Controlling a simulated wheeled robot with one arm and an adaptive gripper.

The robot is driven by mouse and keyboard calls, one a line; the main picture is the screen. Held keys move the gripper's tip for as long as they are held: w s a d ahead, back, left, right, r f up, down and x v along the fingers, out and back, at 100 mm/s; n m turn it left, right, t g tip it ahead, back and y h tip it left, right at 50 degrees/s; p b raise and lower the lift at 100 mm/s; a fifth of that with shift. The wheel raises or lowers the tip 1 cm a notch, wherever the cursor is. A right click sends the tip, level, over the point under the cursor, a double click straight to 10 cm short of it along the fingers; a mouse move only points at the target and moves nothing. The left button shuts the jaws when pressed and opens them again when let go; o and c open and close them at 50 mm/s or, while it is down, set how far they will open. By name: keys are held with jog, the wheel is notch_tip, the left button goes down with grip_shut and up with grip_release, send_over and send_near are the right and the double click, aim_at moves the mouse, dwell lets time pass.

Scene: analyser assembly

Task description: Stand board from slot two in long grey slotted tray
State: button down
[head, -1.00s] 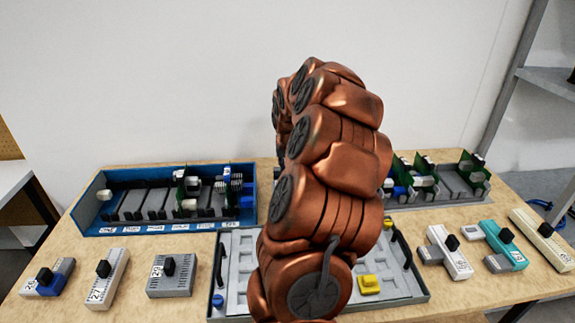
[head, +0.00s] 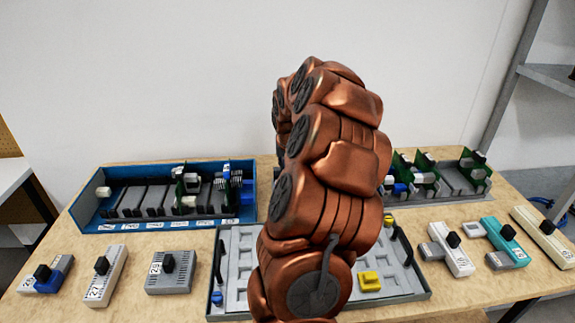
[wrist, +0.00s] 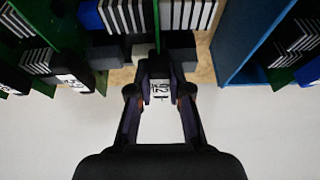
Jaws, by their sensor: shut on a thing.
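My gripper (wrist: 160,97) is shut on a dark block with a white label (wrist: 160,88), seen at the fingertips in the wrist view. It looks like the end of a board, but most of it cannot be made out there. In the head view my arm hides the gripper. The long grey slotted tray (head: 458,206) stands at the back right, partly behind my arm, with several green boards (head: 470,165) upright in it. A blue slotted tray (head: 110,221) stands at the back left, with boards upright at its right end and open slots to the left.
A grey tray (head: 240,262) with handles lies at the front centre, holding a yellow piece (head: 369,280). Labelled modules with black knobs stand at both sides, such as a grey one (head: 170,283) and a teal one (head: 507,243). In the wrist view a blue wall (wrist: 245,45) is right of the gripper.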

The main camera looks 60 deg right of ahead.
jog(key=shift+f+b, duration=0.3)
jog(key=shift+f, duration=0.1)
dwell(0.3)
jog(key=c, duration=1)
grip_release()
jog(key=shift+o, duration=0.6)
jog(key=shift+r, duration=1.95)
dwell(0.4)
jog(key=shift+r, duration=0.15)
jog(key=shift+r+p, duration=0.4)
jog(key=shift+r, duration=3)
